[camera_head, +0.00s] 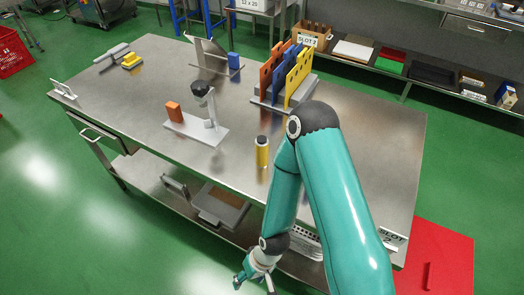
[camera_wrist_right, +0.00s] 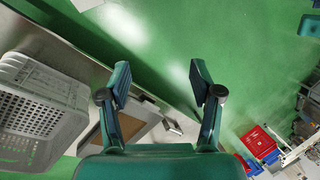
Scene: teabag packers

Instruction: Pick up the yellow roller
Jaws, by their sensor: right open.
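The yellow roller (camera_head: 262,152) is a small yellow cylinder with a dark top. It stands upright near the front edge of the steel table (camera_head: 365,165) in the head view, just left of my right arm. My right gripper (camera_head: 254,284) is low in front of the table, below the tabletop and well apart from the roller. In the right wrist view my right gripper (camera_wrist_right: 160,85) has its two fingers spread with nothing between them. The roller does not show in the wrist view. My left gripper is not in view.
A grey stand (camera_head: 197,128) with an orange block (camera_head: 174,111) is left of the roller. A rack of coloured panels (camera_head: 285,75) stands behind it. The lower shelf (camera_head: 150,178) holds a tray. A grey basket (camera_wrist_right: 40,110) shows in the wrist view.

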